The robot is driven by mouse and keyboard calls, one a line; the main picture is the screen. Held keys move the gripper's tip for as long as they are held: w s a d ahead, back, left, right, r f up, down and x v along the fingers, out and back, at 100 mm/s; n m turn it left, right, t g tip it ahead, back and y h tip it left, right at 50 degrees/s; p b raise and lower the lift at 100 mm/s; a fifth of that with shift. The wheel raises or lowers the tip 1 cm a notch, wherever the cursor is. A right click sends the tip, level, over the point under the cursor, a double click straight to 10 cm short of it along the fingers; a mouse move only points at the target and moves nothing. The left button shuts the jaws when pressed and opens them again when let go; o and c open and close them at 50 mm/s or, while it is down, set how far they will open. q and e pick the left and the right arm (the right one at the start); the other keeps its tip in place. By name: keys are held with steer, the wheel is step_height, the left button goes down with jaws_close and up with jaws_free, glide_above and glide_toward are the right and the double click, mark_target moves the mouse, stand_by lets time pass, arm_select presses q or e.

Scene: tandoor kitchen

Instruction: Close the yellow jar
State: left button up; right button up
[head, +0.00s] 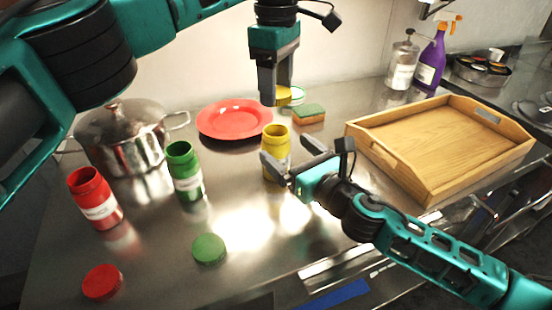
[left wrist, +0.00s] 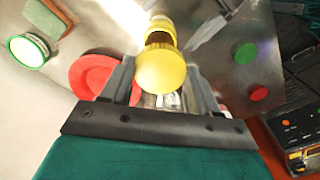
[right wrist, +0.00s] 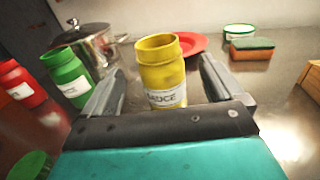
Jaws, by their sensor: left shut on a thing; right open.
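The yellow jar (head: 276,141) stands upright and open on the steel counter; it also shows in the right wrist view (right wrist: 161,72). My left gripper (head: 276,98) is shut on the yellow lid (left wrist: 162,72) and holds it above the jar, with a gap between them. The lid (head: 284,95) is partly hidden by the fingers in the head view. My right gripper (head: 288,153) is open low at the jar, which shows between its two fingers in the right wrist view. I cannot tell whether either finger touches it.
The open green jar (head: 185,171) and red jar (head: 95,198) stand left, with a green lid (head: 208,248) and red lid (head: 102,281) in front. A pot (head: 122,140), red plate (head: 234,119) and sponge (head: 309,114) are behind. A wooden tray (head: 434,186) is right.

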mark_target(284, 164)
step_height(284, 164, down, 4)
steer(key=shift+f, duration=0.1)
steer(key=x, duration=0.5)
steer(key=shift+w+a+f, duration=0.15)
steer(key=shift+w+a, duration=0.1)
steer(key=shift+w, duration=0.05)
steer(key=shift+x, duration=0.9)
steer(key=c, duration=1.5)
arm_select(q)
steer(key=shift+f, duration=2.55)
steer(key=shift+f, duration=0.85)
